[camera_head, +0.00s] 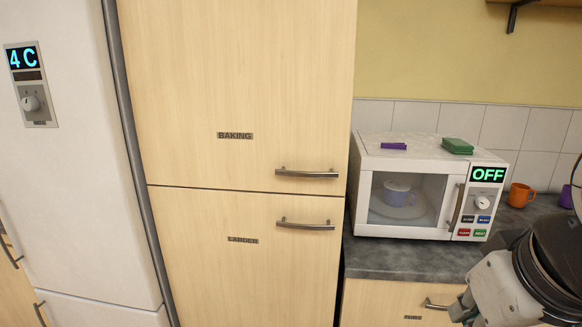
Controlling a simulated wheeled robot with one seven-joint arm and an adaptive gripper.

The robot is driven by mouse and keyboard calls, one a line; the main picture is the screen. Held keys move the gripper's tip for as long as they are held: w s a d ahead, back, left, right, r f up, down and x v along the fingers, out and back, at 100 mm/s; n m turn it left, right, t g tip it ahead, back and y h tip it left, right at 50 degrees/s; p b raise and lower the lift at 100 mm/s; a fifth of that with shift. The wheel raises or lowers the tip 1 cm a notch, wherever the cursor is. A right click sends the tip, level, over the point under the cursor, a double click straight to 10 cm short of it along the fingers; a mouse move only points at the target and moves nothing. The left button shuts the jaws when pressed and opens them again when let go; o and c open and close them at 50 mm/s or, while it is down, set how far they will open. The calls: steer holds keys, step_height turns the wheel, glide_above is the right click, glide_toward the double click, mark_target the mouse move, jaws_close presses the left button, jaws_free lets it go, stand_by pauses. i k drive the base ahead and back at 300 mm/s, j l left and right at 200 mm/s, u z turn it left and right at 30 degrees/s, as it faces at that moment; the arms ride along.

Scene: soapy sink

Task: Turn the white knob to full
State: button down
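A whitish round knob (31,103) sits on a grey panel on the white fridge front at the far left, under a display reading "4 C". A second small pale knob (482,203) is on the control panel of the white microwave (410,147), under a display reading "OFF". The exact pointer settings of both knobs are too small to tell. The microwave door is shut. Part of my arm shows at the lower right, in front of the counter. My gripper's fingers are not in view.
A tall wooden cupboard (240,80) with BAKING and LARDER doors stands shut between fridge and microwave. A green block (457,146) and a purple item (393,146) lie on the microwave. An orange mug (520,195) and purple mug (566,196) stand right of it on the counter.

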mark_target(482, 202)
steer(key=z, duration=0.75)
